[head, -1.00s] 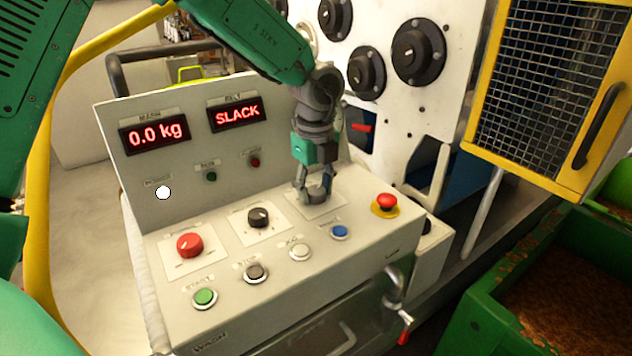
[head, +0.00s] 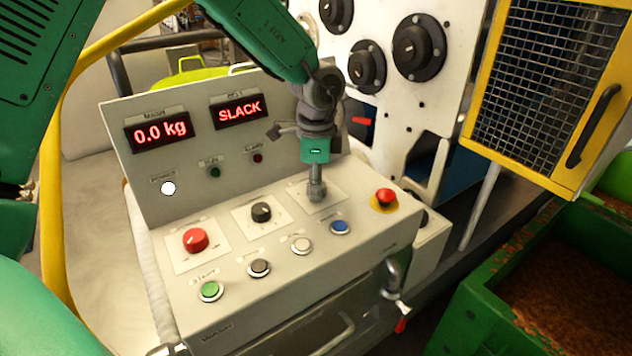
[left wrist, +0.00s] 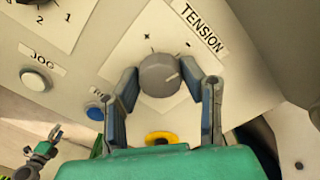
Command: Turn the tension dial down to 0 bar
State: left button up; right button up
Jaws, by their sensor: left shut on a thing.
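The tension dial (left wrist: 158,73) is a round grey knob on a white plate under the word TENSION in the left wrist view. Its pale pointer line points to the right of that picture; the scale marks are too blurred to read. My left gripper (left wrist: 170,88) is shut on it, one finger on each side. In the head view my left gripper (head: 316,192) reaches straight down onto the dial and hides most of it. A red display (head: 241,111) reads SLACK.
A red knob (head: 195,240), a black knob (head: 261,212), and green (head: 210,290), black, white and blue (head: 340,227) buttons sit on the panel. A red emergency stop (head: 385,196) stands right of the dial. Another display (head: 162,133) reads 0.0 kg.

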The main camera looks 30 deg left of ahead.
pick_arm(q)
jog(key=shift+w+r+n, duration=0.15)
jog(key=shift+w+n, duration=0.05)
jog(key=shift+n, duration=0.9)
jog(key=o, duration=1)
jog(key=shift+o, duration=0.7)
jog(key=shift+w, duration=0.1)
notch_tip(320, 180, up, 12)
jog(key=shift+f, duration=0.2)
